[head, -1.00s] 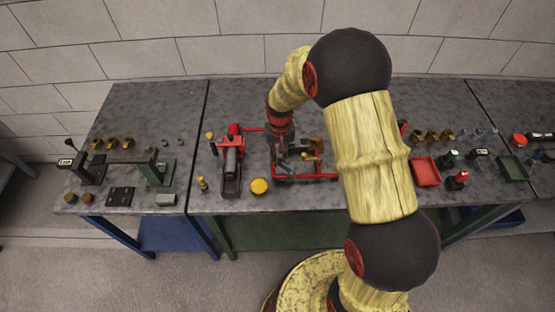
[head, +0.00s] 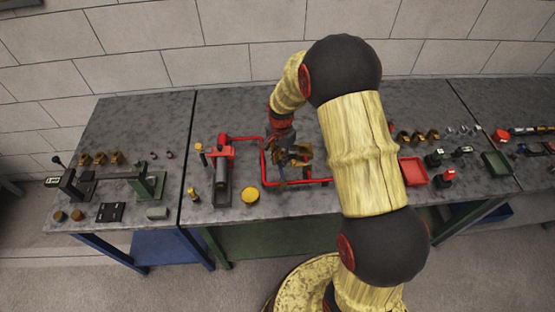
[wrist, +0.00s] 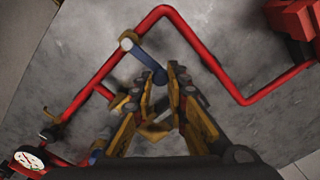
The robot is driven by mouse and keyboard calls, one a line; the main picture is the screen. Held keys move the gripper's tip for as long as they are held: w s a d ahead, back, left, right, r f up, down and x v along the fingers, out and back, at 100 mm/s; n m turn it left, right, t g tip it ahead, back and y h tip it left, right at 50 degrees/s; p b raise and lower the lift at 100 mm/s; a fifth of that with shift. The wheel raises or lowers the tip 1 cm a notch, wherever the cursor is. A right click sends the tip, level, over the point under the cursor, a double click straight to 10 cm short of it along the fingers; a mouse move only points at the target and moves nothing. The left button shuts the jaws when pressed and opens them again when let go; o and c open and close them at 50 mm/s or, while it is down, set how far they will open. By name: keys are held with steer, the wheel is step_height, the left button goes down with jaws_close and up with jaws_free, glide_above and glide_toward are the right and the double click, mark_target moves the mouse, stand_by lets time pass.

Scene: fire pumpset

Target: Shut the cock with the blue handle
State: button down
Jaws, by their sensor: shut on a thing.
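The blue handle (wrist: 146,57) shows in the wrist view as a short bar. It runs slantwise from a pale round hub (wrist: 125,43) by the red pipe (wrist: 165,12) down to my fingertips. My gripper (wrist: 166,72) is shut on its lower end; the fingers cover that end. In the head view my gripper (head: 290,158) is low over the red pipework (head: 264,170) on the bench, and I cannot make out the handle there. A second blue piece (wrist: 97,156) lies lower left in the wrist view, partly hidden by my gripper.
A round gauge (wrist: 30,158) and brass fittings sit along the pipe at the lower left of the wrist view. In the head view a red pump unit (head: 222,160) and a yellow disc (head: 250,195) are left of my gripper. A red tray (head: 414,172) is to the right.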

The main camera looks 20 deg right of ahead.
steer(key=shift+d+m, duration=0.2)
steer(key=shift+m, duration=0.2)
steer(key=c, duration=1.7)
jaws_free()
steer(key=shift+c, duration=0.2)
step_height(320, 180, up, 12)
